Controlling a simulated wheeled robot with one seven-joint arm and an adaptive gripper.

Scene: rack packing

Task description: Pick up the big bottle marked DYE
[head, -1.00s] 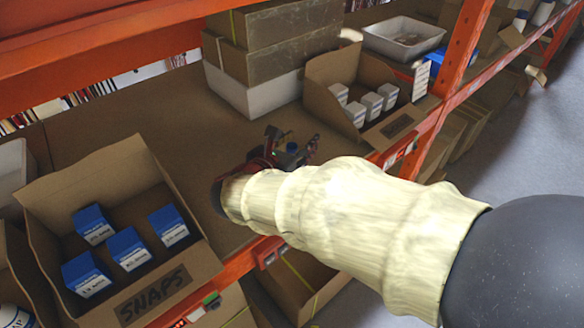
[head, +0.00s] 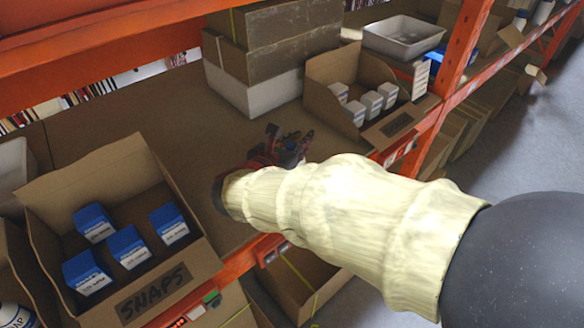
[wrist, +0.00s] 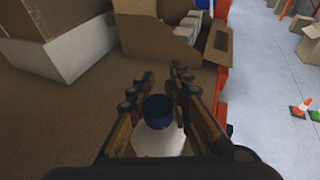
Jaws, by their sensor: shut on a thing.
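A white bottle with a dark blue cap (wrist: 157,111) sits between the fingers of my gripper (wrist: 154,92) in the wrist view. My gripper is shut on it, with a finger on each side. Its label is not visible, so I cannot read a DYE mark. In the head view my gripper (head: 287,143) is over the brown shelf, between the two open cartons, and the bottle is mostly hidden by fingers and arm. I cannot tell whether the bottle touches the shelf.
An open carton marked SNAPS (head: 152,293) with several blue-topped boxes stands at left. Another carton (head: 330,108) holds several small white boxes at right. Stacked boxes (head: 262,92) stand behind. An orange upright (head: 461,50) and shelf beam border the space. Bare shelf (head: 185,120) lies behind my gripper.

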